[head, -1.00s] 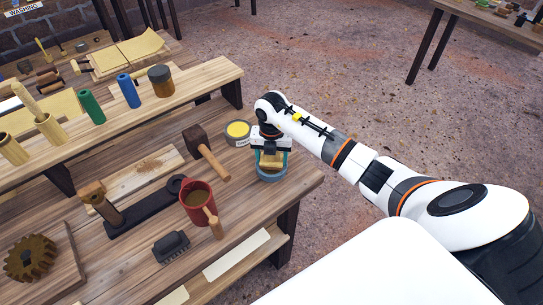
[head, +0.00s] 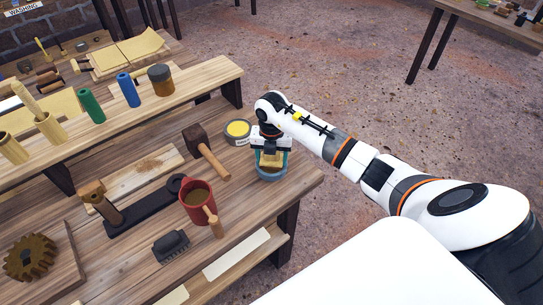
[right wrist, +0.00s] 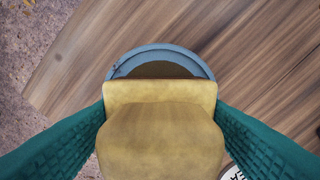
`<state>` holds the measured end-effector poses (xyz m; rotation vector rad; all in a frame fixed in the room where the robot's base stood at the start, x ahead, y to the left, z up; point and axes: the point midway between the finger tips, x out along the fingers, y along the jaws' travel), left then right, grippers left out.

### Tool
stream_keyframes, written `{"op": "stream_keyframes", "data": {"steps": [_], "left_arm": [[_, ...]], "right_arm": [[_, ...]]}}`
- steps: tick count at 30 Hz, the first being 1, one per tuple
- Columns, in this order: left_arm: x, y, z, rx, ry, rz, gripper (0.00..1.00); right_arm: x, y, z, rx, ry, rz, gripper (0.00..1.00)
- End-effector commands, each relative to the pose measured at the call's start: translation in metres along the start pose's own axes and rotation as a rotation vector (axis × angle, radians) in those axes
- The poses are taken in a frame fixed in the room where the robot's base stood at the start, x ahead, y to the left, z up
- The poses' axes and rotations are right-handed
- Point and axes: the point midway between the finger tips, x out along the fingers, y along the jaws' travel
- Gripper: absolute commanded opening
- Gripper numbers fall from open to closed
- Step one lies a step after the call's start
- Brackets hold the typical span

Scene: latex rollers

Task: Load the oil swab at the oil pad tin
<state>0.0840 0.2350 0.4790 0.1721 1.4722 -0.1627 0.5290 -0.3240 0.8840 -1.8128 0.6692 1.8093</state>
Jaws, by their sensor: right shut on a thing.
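My right gripper (head: 271,163) is shut on the oil swab (head: 270,158), a tan, pad-like block. In the right wrist view the swab (right wrist: 160,140) sits between the two teal fingers. A round blue-grey tin (head: 270,177), which looks like the oil pad tin, stands at the table's right corner, right under the swab. In the right wrist view the tin's far rim (right wrist: 160,53) and brown inside show beyond the swab, which hides the rest. Whether the swab touches the pad inside cannot be told. My left gripper is not in view.
A labelled tin with yellow contents (head: 238,130) stands close behind the gripper. A mallet (head: 206,152), a red mug (head: 196,207) with a wooden-handled tool and a dark brush (head: 171,246) lie to the left. The table's right edge is close by.

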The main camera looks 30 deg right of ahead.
Motion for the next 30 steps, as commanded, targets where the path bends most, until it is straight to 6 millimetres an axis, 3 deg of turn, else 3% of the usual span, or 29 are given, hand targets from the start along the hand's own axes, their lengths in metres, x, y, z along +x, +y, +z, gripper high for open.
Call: {"op": "stream_keyframes", "data": {"steps": [10, 30], "left_arm": [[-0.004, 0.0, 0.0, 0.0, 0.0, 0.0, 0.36], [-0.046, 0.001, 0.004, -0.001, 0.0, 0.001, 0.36]], "right_arm": [[-0.003, 0.0, 0.001, 0.0, -0.002, 0.002, 0.45], [-0.058, 0.0, 0.0, 0.0, 0.0, 0.001, 0.45]]}}
